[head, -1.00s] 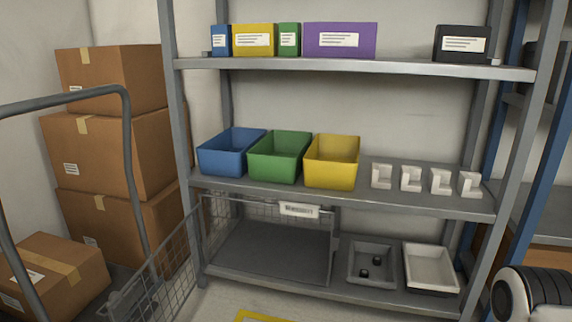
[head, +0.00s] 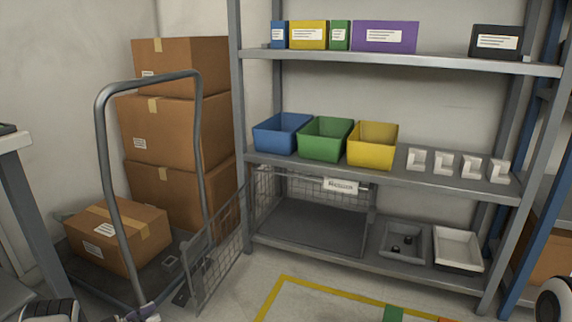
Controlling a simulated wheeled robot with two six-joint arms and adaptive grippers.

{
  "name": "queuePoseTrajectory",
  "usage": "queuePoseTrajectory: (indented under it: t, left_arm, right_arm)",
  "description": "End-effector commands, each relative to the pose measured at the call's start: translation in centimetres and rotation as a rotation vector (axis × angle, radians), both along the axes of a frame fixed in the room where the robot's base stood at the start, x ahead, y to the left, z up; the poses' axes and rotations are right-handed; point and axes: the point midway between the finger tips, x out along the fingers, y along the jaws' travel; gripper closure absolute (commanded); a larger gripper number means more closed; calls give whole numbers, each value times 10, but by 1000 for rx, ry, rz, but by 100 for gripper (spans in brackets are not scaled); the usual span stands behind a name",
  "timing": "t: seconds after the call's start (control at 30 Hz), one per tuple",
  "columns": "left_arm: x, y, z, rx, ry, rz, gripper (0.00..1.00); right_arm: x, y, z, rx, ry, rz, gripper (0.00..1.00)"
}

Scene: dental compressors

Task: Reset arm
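The task names only my arm. My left gripper (head: 140,314) shows in part at the bottom edge of the head view, left of centre, in front of the lower end of the cart. Its fingertips are cut off or too small to read, so I cannot tell if it is open or shut, or if it holds anything. A black ribbed part of my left arm shows at the bottom left. Only a white and dark part of my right arm shows at the right edge; the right gripper is out of view.
A grey shelf rack (head: 400,172) holds blue (head: 281,136), green (head: 325,141) and yellow bins (head: 372,147). A mesh cage door (head: 215,255) stands open at the lower shelf. A cart (head: 104,150) with cardboard boxes (head: 165,130) stands left. Yellow floor tape (head: 270,298) marks open floor.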

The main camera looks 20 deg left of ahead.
Motion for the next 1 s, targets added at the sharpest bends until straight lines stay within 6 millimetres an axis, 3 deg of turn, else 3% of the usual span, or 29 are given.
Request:
queuePoseTrajectory:
  t: [0.17,0.37,0.47,0.5,0.57,0.6,0.67,0.73,0.9,1.0]
  left_arm:
    - [34,-44,28,-52,-32,-53,63]
    - [78,-123,64,-178,-24,-72,63]
    - [102,-187,83,-257,47,-37,63]
    - [110,-221,90,-282,110,-8,63]
    - [108,-273,91,-289,250,57,63]
    - [97,-301,85,-269,364,106,63]
    - [65,-333,69,-203,552,181,63]
    - [8,-352,47,-87,778,267,63]
    - [-115,-345,17,144,1154,401,63]
    - [-172,-334,11,240,1313,454,63]
  right_arm:
    - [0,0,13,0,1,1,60]
    - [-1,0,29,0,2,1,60]
    - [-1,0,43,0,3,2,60]
    - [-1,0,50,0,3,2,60]
    - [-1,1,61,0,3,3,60]
    - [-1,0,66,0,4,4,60]
    - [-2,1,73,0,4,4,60]
    - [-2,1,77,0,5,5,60]
    - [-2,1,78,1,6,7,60]
    - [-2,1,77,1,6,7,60]
